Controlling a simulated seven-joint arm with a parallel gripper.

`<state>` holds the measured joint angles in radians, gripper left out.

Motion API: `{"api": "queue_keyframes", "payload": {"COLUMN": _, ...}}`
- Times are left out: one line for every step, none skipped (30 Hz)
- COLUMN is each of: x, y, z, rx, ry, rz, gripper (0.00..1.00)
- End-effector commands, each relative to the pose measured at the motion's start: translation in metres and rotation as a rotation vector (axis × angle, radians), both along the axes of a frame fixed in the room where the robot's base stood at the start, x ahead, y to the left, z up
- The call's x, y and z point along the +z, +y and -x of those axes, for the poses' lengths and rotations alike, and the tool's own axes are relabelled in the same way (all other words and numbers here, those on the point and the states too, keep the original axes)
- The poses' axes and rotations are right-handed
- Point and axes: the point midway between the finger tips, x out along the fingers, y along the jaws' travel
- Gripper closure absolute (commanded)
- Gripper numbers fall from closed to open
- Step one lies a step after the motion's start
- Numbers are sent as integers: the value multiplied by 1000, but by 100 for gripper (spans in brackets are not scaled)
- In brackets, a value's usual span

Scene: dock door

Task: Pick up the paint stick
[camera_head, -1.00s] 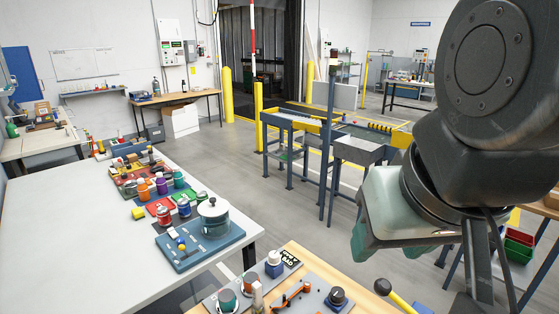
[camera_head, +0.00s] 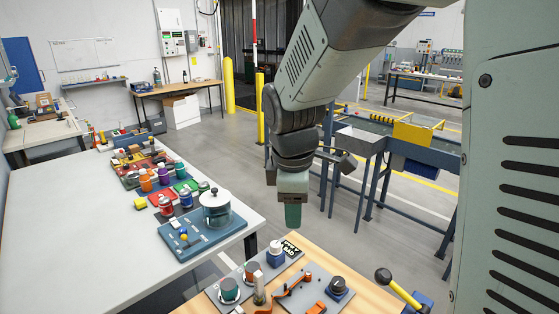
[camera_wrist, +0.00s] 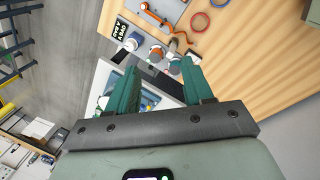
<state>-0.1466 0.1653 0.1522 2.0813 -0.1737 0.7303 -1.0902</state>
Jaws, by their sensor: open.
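My gripper (camera_head: 292,222) points down in the head view, above the far side of the wooden bench. In the wrist view my gripper (camera_wrist: 160,62) has two green fingers spread apart with nothing held between them. A slim, pale tan upright piece (camera_head: 259,290) stands among the pots on the bench's grey board. It may be the paint stick, but I cannot tell for sure. A similar small brownish piece (camera_wrist: 173,45) shows beyond the fingertips in the wrist view, apart from them.
The wooden bench (camera_head: 352,260) also carries a white-and-blue pot (camera_head: 276,252), a green-topped pot (camera_head: 229,290), an orange part (camera_head: 293,291) and a black knob (camera_head: 338,287). A white table (camera_head: 75,225) on the left holds a blue base with a glass pot (camera_head: 215,212).

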Motion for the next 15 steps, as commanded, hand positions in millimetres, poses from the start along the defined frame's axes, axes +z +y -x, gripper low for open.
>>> {"api": "queue_keyframes", "payload": {"x": -25, "y": 13, "z": -11, "rx": 114, "ry": 39, "rz": 18, "gripper": 49}}
{"api": "queue_keyframes", "payload": {"x": -37, "y": 20, "z": -17, "rx": 183, "ry": 56, "rz": 26, "gripper": 49}}
{"api": "queue_keyframes", "payload": {"x": -54, "y": 29, "z": -24, "rx": 277, "ry": 79, "rz": 35, "gripper": 49}}
{"api": "queue_keyframes", "payload": {"x": -67, "y": 36, "z": -28, "rx": 343, "ry": 94, "rz": 41, "gripper": 49}}
{"api": "queue_keyframes", "payload": {"x": -80, "y": 43, "z": -32, "rx": 407, "ry": 109, "rz": 46, "gripper": 49}}
{"api": "queue_keyframes", "payload": {"x": -96, "y": 51, "z": -36, "rx": 487, "ry": 127, "rz": 49, "gripper": 49}}
{"api": "queue_keyframes", "payload": {"x": -108, "y": 56, "z": -38, "rx": 543, "ry": 140, "rz": 50, "gripper": 49}}
{"api": "queue_keyframes", "payload": {"x": -118, "y": 62, "z": -40, "rx": 596, "ry": 150, "rz": 51, "gripper": 49}}
{"api": "queue_keyframes", "payload": {"x": -132, "y": 68, "z": -42, "rx": 657, "ry": 163, "rz": 52, "gripper": 49}}
{"api": "queue_keyframes", "payload": {"x": -140, "y": 72, "z": -43, "rx": 697, "ry": 171, "rz": 51, "gripper": 49}}
{"api": "queue_keyframes", "payload": {"x": -148, "y": 76, "z": -44, "rx": 733, "ry": 177, "rz": 50, "gripper": 49}}
{"api": "queue_keyframes", "payload": {"x": -156, "y": 80, "z": -44, "rx": 772, "ry": 184, "rz": 49, "gripper": 49}}
{"api": "queue_keyframes", "payload": {"x": -161, "y": 82, "z": -44, "rx": 795, "ry": 189, "rz": 49, "gripper": 49}}
{"api": "queue_keyframes", "payload": {"x": -165, "y": 84, "z": -45, "rx": 815, "ry": 191, "rz": 48, "gripper": 49}}
{"api": "queue_keyframes", "payload": {"x": -170, "y": 86, "z": -44, "rx": 833, "ry": 195, "rz": 47, "gripper": 49}}
